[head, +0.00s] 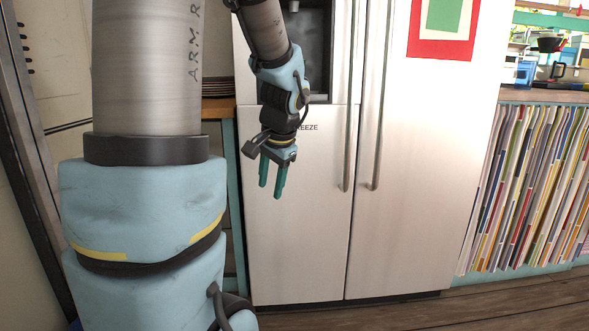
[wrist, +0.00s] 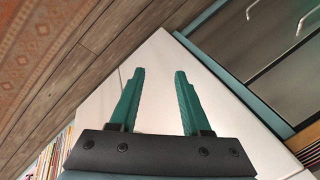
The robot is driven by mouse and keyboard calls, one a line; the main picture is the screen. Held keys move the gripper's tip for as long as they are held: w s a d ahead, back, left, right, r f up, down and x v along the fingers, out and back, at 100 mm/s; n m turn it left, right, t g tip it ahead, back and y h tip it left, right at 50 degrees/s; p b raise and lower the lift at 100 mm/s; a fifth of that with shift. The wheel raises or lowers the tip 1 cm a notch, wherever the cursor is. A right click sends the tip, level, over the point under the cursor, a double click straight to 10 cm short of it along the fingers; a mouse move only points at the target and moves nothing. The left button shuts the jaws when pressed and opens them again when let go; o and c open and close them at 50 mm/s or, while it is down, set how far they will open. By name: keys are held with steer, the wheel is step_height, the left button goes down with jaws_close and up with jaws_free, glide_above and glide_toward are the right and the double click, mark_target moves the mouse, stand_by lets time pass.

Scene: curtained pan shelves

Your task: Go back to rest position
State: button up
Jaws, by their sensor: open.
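My gripper (head: 272,176) hangs in front of the fridge's left door in the head view, with its green fingers pointing down. In the wrist view my gripper (wrist: 157,100) has its two fingers apart and nothing between them. My arm comes down from the top of the head view, and its large near links cover the left part of that view. The white fridge (head: 420,170) stands behind my gripper, with both doors shut. The fridge (wrist: 155,75) also shows behind the fingers in the wrist view.
A striped curtain (head: 525,190) hangs under a counter (head: 545,97) at the right. A coffee pot (head: 557,70) stands on that counter. Two long door handles (head: 378,110) stick out from the fridge. Wooden floor (head: 500,300) is clear at the lower right. A patterned rug (wrist: 40,45) shows in the wrist view.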

steer(key=s+a+f+n+g+h, duration=0.1)
steer(key=s+f+n+g+h, duration=0.1)
steer(key=s+f+n, duration=0.75)
step_height(320, 180, up, 28)
steer(key=s+m+p, duration=0.2)
steer(key=m+p, duration=0.1)
steer(key=p, duration=2.3)
steer(key=shift+s+a+p, duration=0.15)
steer(key=shift+s+p, duration=0.1)
steer(key=shift+p, duration=0.05)
